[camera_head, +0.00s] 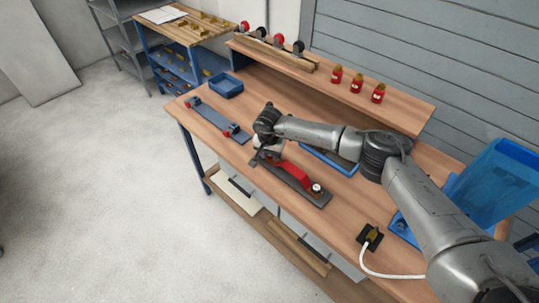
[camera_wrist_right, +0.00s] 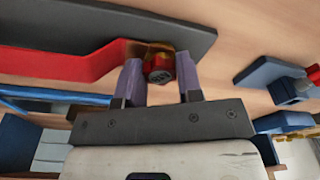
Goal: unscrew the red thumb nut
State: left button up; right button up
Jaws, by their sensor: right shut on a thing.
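The red thumb nut (camera_wrist_right: 160,64) shows in the right wrist view, with a dark socketed end and a brassy piece behind it. It sits at the end of a red bar (camera_wrist_right: 60,64) on a dark grey plate (camera_wrist_right: 110,22). My right gripper (camera_wrist_right: 160,70) is shut on the nut, one finger on each side. In the head view my right gripper (camera_head: 256,160) is at the left end of the plate (camera_head: 318,201) with the red bar (camera_head: 291,173), and the nut is hidden there. My left gripper is not in view.
A second plate with red knobs (camera_head: 215,119) lies left on the bench, near a blue tray (camera_head: 227,85). Several red bottles (camera_head: 357,83) stand on the rear shelf. A blue bin (camera_head: 497,180) and a black block with a white cable (camera_head: 370,237) are at the right.

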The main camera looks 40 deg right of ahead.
jog(key=n+b, duration=0.1)
jog(key=n, duration=0.2)
jog(key=n+b, duration=0.1)
jog(key=n, duration=0.3)
jog(key=shift+d+t+y, duration=0.15)
jog(key=shift+t+y, duration=0.15)
jog(key=n+b, duration=0.1)
jog(key=n, duration=0.1)
jog(key=shift+n, duration=0.3)
jog(key=shift+r+n+y, duration=0.1)
jog(key=shift+n+y, duration=0.2)
jog(key=shift+n, duration=0.3)
jog(key=o, duration=0.8)
jog(key=shift+s, duration=0.15)
jog(key=shift+o, duration=0.2)
